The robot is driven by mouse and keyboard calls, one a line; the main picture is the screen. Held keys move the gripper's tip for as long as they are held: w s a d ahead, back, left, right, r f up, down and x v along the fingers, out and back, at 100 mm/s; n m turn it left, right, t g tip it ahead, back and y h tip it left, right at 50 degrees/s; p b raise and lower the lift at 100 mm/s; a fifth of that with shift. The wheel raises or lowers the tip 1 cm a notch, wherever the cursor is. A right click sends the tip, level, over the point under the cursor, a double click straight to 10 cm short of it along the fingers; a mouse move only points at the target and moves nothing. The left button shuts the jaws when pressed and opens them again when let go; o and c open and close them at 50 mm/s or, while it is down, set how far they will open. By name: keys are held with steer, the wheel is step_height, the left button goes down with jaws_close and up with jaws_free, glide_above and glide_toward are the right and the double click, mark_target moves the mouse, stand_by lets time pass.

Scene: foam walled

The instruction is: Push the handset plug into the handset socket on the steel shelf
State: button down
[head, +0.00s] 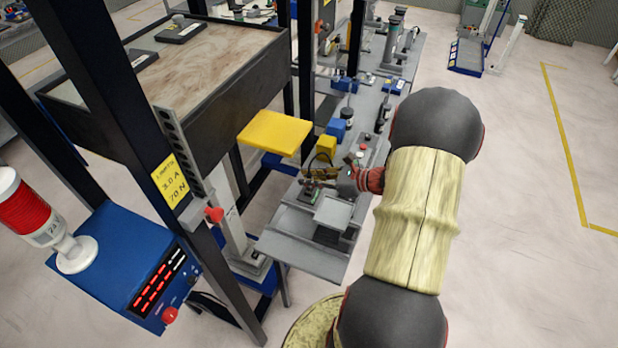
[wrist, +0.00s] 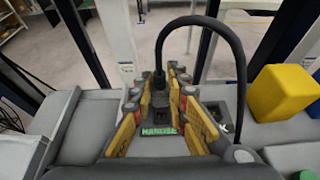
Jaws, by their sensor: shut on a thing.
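My gripper (wrist: 168,84) is shut on the handset plug (wrist: 174,92), a dark plug between the yellow-padded fingers in the wrist view. A black cable (wrist: 205,22) leaves the plug, arcs up and comes down on the right. A green label (wrist: 160,131) reading "HANDSE" lies between the fingers, on the near side of the plug. A dark shape by the label may be the handset socket; I cannot tell whether the plug is in it. In the head view my gripper (head: 325,181) is small and low over the steel shelf (head: 285,250).
A yellow block (wrist: 279,92) stands right of my gripper; it also shows in the head view (head: 326,146). A pale plate (head: 333,211) lies on the shelf's near part. A dark frame post (head: 130,125) and a yellow panel (head: 275,132) stand left.

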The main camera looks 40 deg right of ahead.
steer(key=shift+f+b, duration=0.6)
steer(key=shift+f, duration=0.5)
steer(key=c, duration=1.7)
jaws_free()
steer(key=shift+o, duration=0.2)
steer(key=v, duration=1.2)
steer(key=shift+s+d+f, duration=0.1)
